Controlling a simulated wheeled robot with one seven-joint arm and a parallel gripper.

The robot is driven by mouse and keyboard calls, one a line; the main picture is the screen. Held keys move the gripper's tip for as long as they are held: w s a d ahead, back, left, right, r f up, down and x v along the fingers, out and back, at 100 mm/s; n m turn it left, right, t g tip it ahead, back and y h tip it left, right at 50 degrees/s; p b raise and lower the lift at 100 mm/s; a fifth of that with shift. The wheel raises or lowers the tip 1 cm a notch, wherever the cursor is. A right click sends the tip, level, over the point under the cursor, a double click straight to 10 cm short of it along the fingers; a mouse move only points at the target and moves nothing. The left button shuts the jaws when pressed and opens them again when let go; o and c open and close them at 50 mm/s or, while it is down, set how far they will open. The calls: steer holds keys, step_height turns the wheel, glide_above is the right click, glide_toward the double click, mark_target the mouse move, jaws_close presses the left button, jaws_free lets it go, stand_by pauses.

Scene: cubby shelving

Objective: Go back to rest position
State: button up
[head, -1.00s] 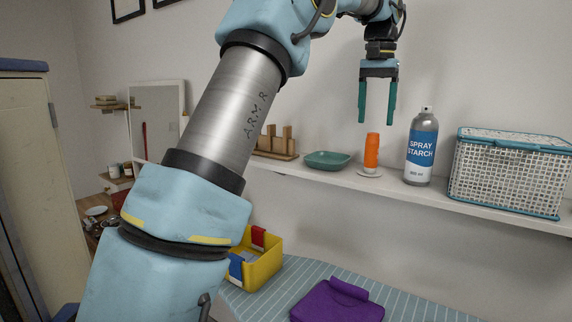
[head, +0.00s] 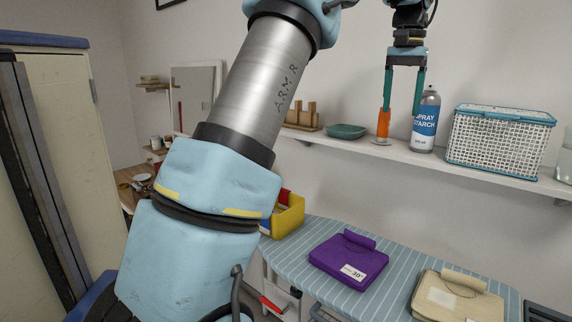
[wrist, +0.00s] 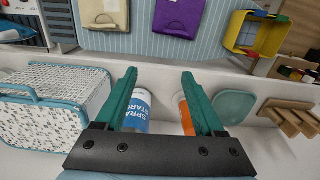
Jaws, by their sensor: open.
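My gripper (head: 404,92) is open and empty, its green fingers pointing down in front of the wall shelf in the head view. It also shows in the wrist view (wrist: 160,105), fingers spread apart. In the head view, an orange bottle (head: 383,122) stands on a small white disc, appearing just beside the left finger. A spray starch can (head: 425,120) stands to the right of the fingers. In the wrist view the can (wrist: 138,108) and the bottle (wrist: 185,115) are partly hidden by the fingers. I cannot tell whether the fingers touch them.
The shelf (head: 500,178) also holds a teal dish (head: 346,131), a wooden rack (head: 301,117) and a lidded basket (head: 498,140). Below, a striped board (head: 300,255) carries a purple folded cloth (head: 349,258), a beige folded cloth (head: 458,296) and a yellow bin (head: 288,218). A cabinet (head: 60,130) stands left.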

steer(key=s+a+f+n+b, duration=0.2)
steer(key=a+f+n, duration=0.1)
steer(key=a+f, duration=1.55)
steer(key=s+a+f+n, duration=0.1)
steer(key=s+a+f, duration=0.4)
steer(key=s+a, duration=0.2)
steer(key=s+a+f+n+t+b, duration=0.1)
steer(key=s+a+f+n, duration=0.1)
steer(key=s+a+f, duration=0.3)
steer(key=s+a, duration=0.2)
steer(key=a, duration=0.1)
steer(key=shift+t, duration=0.3)
steer(key=shift+c, duration=0.3)
